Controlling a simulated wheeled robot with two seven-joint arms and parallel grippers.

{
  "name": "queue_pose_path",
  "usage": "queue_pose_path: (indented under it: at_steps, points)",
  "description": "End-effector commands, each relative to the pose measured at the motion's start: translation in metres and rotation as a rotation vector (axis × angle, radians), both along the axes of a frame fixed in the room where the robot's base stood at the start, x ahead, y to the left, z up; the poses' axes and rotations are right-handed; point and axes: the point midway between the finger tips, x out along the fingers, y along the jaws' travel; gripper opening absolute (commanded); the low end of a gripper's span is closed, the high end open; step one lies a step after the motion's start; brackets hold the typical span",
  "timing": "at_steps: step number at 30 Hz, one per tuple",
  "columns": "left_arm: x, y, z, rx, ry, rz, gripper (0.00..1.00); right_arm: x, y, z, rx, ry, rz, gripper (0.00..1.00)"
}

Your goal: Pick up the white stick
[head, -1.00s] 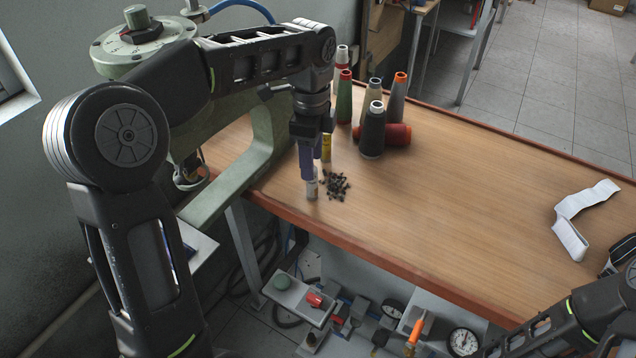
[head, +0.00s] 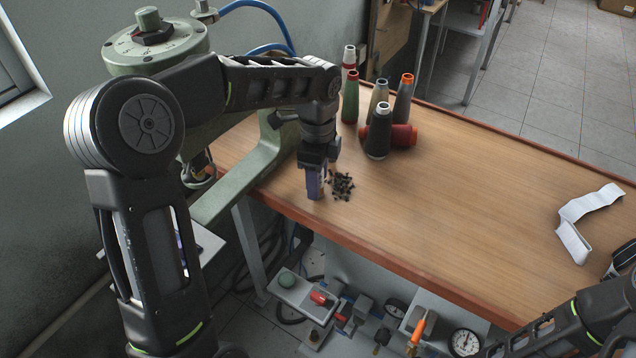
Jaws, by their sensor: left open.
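My left gripper (head: 315,190) points down at the near left edge of the wooden table, beside a small pile of dark bits. Its purple fingers are low, close to the tabletop, and it is open. The white stick cannot be made out now; the fingers cover the spot where a small upright white cylinder showed before. I cannot tell whether it stands between the fingers.
The pile of dark bits (head: 342,186) lies right of the fingers. Several thread cones, including a black one (head: 378,138) and a lying red one (head: 403,135), stand behind. A white paper strip (head: 575,240) lies at the right. The middle of the wooden table (head: 460,200) is clear.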

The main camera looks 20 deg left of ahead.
Motion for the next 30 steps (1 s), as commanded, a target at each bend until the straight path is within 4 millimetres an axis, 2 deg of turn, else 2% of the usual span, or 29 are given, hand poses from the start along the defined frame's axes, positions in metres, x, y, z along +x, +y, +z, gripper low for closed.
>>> queue_pose_path:
  at_steps: [3,6,23,30]
  points:
    - [0.000,0.000,-0.013,0.001,0.001,-0.001,0.49,0.000,0.000,0.003,-0.001,0.001,-0.001,0.41]
    - [0.000,0.000,-0.018,0.001,-0.001,-0.001,0.49,0.000,0.000,0.003,-0.001,0.001,-0.001,0.41]
    - [0.000,0.000,-0.018,0.000,-0.002,0.000,0.49,-0.001,0.000,0.002,-0.001,0.001,-0.001,0.41]
    - [0.000,0.000,-0.018,0.000,-0.001,0.000,0.29,-0.001,0.000,0.002,-0.001,0.001,-0.001,0.41]
